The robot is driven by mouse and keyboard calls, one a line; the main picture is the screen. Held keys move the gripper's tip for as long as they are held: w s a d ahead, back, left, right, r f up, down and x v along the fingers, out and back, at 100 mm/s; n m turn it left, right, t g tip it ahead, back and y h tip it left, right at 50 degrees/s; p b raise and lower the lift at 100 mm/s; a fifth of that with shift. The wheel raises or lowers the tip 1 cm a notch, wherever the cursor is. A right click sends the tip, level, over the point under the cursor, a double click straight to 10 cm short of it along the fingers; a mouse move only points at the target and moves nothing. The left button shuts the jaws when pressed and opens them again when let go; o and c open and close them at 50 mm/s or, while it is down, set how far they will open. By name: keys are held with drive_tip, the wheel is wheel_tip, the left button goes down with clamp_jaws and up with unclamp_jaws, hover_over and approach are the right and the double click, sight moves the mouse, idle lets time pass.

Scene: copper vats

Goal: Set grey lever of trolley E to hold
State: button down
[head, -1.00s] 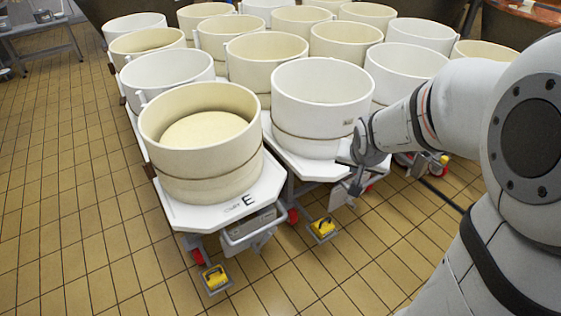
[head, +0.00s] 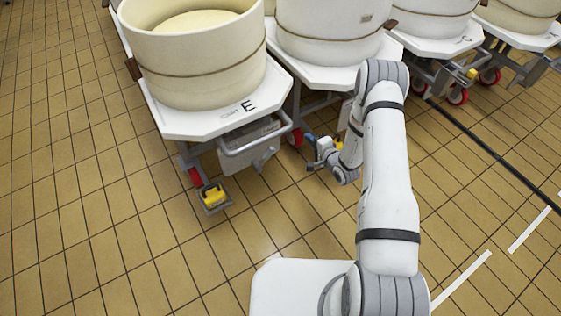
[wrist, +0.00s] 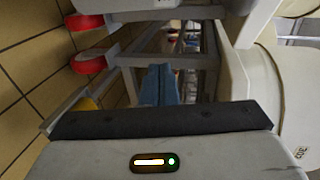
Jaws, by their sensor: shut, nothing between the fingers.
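Trolley E is a white platform (head: 222,118) with a black "E" on its front edge, carrying a cream vat (head: 195,60), at upper left in the head view. Under its front edge hang a grey box and bar handle (head: 250,142). Below, a yellow pedal-like block (head: 213,195) sits in a grey frame near the floor. I cannot tell which grey part is the lever. My gripper (head: 311,150) is low, right of trolley E's handle and apart from it, before the neighbouring trolley. In the wrist view its blue fingers (wrist: 160,85) are shut and empty.
A neighbouring trolley (head: 335,75) with a white vat stands close on the right, and more trolleys (head: 440,45) stand beyond it. Red wheels (wrist: 88,62) and grey frame bars (wrist: 165,61) lie ahead in the wrist view. The tiled floor (head: 90,240) is open at the left and front.

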sight(265, 158)
drive_tip(key=s+a+f+m+t+y+b, duration=0.1)
drive_tip(key=s+f+m+y+b, duration=0.2)
drive_tip(key=s+f, duration=0.4)
wheel_tip(265, 158, down, 4)
drive_tip(key=shift+s+a+m+t, duration=0.15)
drive_tip(key=shift+a+m+t, duration=0.15)
drive_tip(key=shift+m+t, duration=0.15)
drive_tip(key=w+a+r+b, duration=0.1)
drive_tip(key=w+a+b, duration=0.2)
drive_tip(key=w+a, duration=0.3)
drive_tip(key=shift+w+a+r+b, duration=0.3)
drive_tip(key=shift+a+r+b, duration=0.1)
drive_tip(key=shift+a, duration=1.3)
